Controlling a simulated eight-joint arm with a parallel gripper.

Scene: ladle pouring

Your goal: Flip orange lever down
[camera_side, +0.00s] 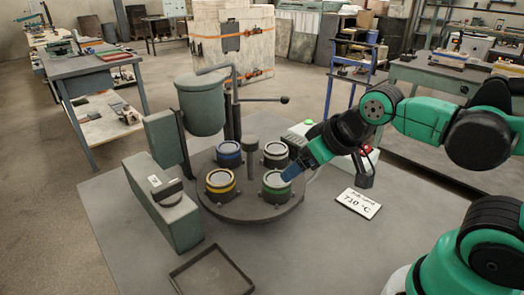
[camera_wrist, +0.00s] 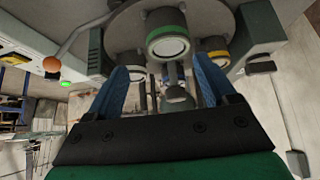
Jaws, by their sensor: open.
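In the wrist view an orange ball knob (camera_wrist: 51,64) sits on the end of a thin grey rod at the upper left, the orange lever. The rod slants up to the right, and its far end is hard to make out. My gripper (camera_wrist: 159,65) is open, with its two blue fingers apart and nothing held. The lever lies outside the fingers, to their left. In the side view my gripper (camera_side: 289,172) is at the green-banded mould (camera_side: 276,187). I cannot clearly make out the orange lever in the side view; my arm covers part of that area.
A round turntable (camera_side: 235,207) carries several banded moulds and a central post (camera_side: 252,157). A green pot (camera_side: 201,103) and a black-knobbed handle (camera_side: 285,100) stand behind. A green light (camera_wrist: 65,84) shows near the orange knob. An empty tray (camera_side: 212,271) lies in front.

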